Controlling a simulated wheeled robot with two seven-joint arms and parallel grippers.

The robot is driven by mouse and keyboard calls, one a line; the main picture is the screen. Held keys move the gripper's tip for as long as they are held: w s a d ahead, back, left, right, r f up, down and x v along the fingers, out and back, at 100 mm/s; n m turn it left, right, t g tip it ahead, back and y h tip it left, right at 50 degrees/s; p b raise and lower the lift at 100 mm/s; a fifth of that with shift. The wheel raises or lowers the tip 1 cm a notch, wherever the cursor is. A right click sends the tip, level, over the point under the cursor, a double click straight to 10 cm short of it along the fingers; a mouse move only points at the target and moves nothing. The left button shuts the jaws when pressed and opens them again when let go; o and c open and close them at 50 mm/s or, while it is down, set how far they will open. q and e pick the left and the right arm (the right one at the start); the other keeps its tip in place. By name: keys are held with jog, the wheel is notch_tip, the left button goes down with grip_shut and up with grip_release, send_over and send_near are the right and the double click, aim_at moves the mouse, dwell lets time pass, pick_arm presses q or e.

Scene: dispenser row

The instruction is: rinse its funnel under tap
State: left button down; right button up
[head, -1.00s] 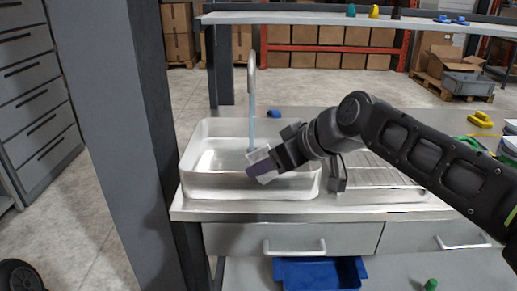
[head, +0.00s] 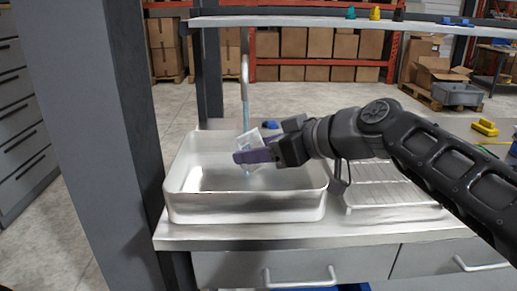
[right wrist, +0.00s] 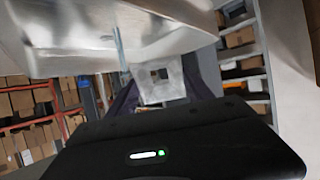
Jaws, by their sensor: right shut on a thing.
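The funnel (head: 252,138) is a clear, whitish piece held tilted over the sink (head: 190,208). My right gripper (head: 256,155) has purple fingers and is shut on it. In the right wrist view the funnel (right wrist: 160,80) shows as a pale square with a dark opening, between the dark purple fingers. The tap (head: 244,68) is a tall pale spout at the back of the sink. A thin bluish water stream (head: 246,112) falls from it and meets the funnel in the head view; a bit shows below. I cannot tell whether water enters the opening. My left gripper is out of view.
A ribbed draining board (head: 385,186) lies right of the sink, under my right arm. A grey post (head: 95,130) stands close at left. A shelf (head: 340,22) spans the back. A yellow item (head: 485,127) lies on the counter at right.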

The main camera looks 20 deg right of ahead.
jog(key=w+d+f+p, duration=0.1)
jog(key=w+d+p, duration=0.1)
jog(key=w, duration=0.8)
jog(key=shift+w+d+f+p, duration=0.25)
jog(key=shift+d+p, duration=0.1)
jog(key=shift+p, duration=0.15)
jog(key=shift+s, duration=0.1)
dwell(3.0)
jog(key=s+b, duration=0.1)
jog(key=s, duration=0.1)
jog(key=s+a+b, duration=0.1)
jog(key=s+b, duration=0.1)
jog(key=s, duration=0.1)
jog(key=s+a+r+b, duration=0.1)
jog(key=s, duration=0.1)
jog(key=shift+s+r, duration=0.1)
jog(key=shift+s, duration=0.25)
jog(key=shift+s+a+r+b, duration=0.15)
jog(key=shift+s+b, duration=0.15)
jog(key=shift+s, duration=0.2)
jog(key=shift+r, duration=0.1)
